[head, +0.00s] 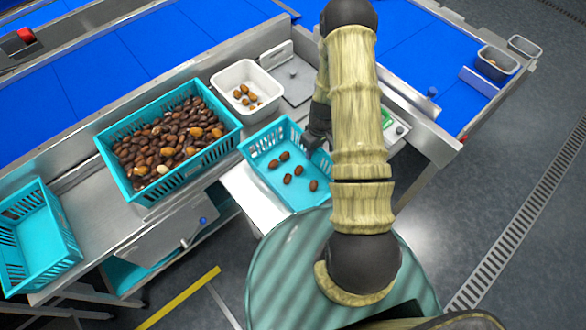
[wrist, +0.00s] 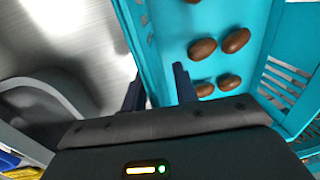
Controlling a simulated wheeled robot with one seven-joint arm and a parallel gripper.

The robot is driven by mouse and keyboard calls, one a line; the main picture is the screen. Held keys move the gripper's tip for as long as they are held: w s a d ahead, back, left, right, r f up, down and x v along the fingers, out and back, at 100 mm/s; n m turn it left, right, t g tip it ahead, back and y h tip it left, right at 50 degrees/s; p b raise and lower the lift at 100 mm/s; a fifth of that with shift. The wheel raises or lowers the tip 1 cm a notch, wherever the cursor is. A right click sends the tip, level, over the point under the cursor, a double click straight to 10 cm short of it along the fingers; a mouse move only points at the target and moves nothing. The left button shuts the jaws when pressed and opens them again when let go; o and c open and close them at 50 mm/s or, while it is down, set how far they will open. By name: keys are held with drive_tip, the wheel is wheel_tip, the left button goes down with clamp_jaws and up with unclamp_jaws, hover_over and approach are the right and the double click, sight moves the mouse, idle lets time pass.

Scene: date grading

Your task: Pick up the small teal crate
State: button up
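The small teal crate (head: 262,181) stands on a pale surface at the front end of the bench, with several brown dates on its floor. My gripper (head: 313,146) is at its right-hand wall in the head view, where my arm partly hides that side. In the wrist view the fingers of my gripper (wrist: 158,90) are apart, one outside the crate wall (wrist: 148,45) and one inside. They straddle the wall, and I see no firm contact. Dates (wrist: 203,48) lie on the crate floor beyond the inner finger.
A large teal crate (head: 150,197) full of dates stands to the left, with an empty teal crate (head: 38,240) further left. A white tub (head: 218,82) with a few dates sits behind the small crate. Blue conveyor belts (head: 160,45) run behind. Grey floor is clear at right.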

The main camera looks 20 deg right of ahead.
drive_tip(key=shift+f, duration=0.45)
clamp_jaws()
idle(1.5)
